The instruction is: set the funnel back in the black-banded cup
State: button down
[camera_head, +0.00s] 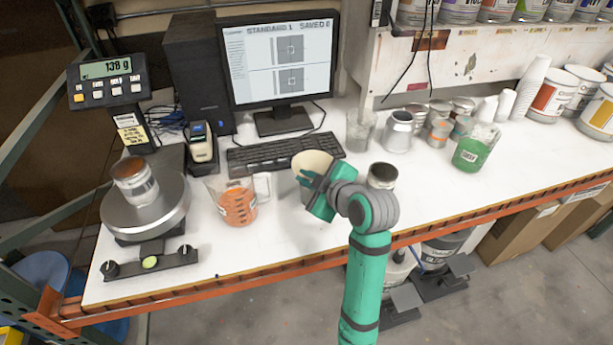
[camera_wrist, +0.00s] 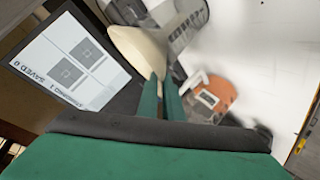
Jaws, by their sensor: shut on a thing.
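A cream funnel (camera_head: 313,161) with a wide round mouth is held at my gripper (camera_head: 309,181), above the table in front of the keyboard. In the wrist view, the funnel (camera_wrist: 137,50) sits at the tips of my two green fingers (camera_wrist: 161,82), which are shut on its edge. Its lower part is partly hidden by the fingers. A short metal cup (camera_head: 382,176) with a dark top stands just right of my wrist, its lower side partly hidden by my arm. I cannot make out a black band on any cup.
A clear jug of orange colorant (camera_head: 238,204) stands left of my gripper. A scale (camera_head: 146,205) with a can on it is farther left. Cups and cans, including a green-filled beaker (camera_head: 474,150), stand at the back right. The front right tabletop is clear.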

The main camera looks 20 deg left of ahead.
jog(key=shift+f, duration=0.1)
jog(key=c, duration=1.9)
grip_release()
jog(key=v, duration=1.2)
jog(key=shift+r, duration=0.35)
jog(key=shift+w+d, duration=0.1)
